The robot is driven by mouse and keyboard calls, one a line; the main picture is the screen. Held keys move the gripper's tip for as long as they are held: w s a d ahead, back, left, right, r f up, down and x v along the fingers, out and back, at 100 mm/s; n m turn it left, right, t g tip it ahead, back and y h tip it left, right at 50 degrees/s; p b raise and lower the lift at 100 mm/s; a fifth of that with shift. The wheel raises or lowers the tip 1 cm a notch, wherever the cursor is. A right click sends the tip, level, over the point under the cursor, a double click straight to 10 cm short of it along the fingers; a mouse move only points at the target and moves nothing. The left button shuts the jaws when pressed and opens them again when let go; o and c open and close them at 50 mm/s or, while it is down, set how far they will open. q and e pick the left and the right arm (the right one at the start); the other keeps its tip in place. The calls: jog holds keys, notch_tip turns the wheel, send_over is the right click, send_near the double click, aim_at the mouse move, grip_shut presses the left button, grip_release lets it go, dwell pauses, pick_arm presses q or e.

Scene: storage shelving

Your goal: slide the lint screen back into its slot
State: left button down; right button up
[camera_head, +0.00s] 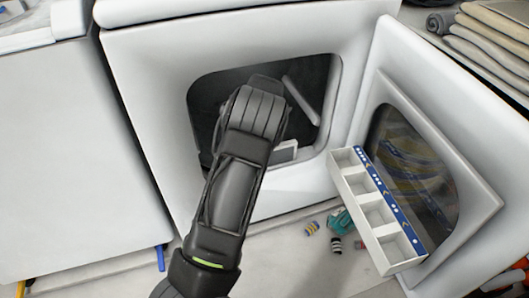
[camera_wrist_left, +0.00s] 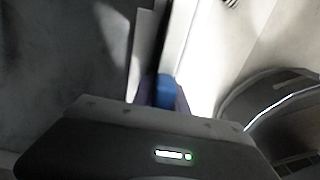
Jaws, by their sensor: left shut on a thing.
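The white dryer (camera_head: 140,110) stands with its round-cornered door opening facing me. My left arm reaches into that opening in the head view, and its wrist hides the fingertips there. In the left wrist view, my left gripper (camera_wrist_left: 160,103) is shut on a small blue part, which I take to be the handle of the lint screen (camera_wrist_left: 166,88). Pale flat strips run upward beyond the blue part; I cannot tell which belong to the screen and which to the slot. A white piece (camera_head: 285,152) shows at the opening's lower edge, right of my wrist. My right gripper is not in view.
The dryer door (camera_head: 468,190) hangs open on the right, with a white divided tray (camera_head: 350,185) in front of it. Small striped items (camera_head: 312,227) and a teal object (camera_head: 341,222) lie on the floor. Folded cloths (camera_head: 495,38) are stacked at upper right.

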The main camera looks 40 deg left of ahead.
pick_arm(q)
jog(key=shift+f, duration=0.7)
jog(key=c, duration=1.3)
grip_release()
jog(key=shift+o, duration=0.2)
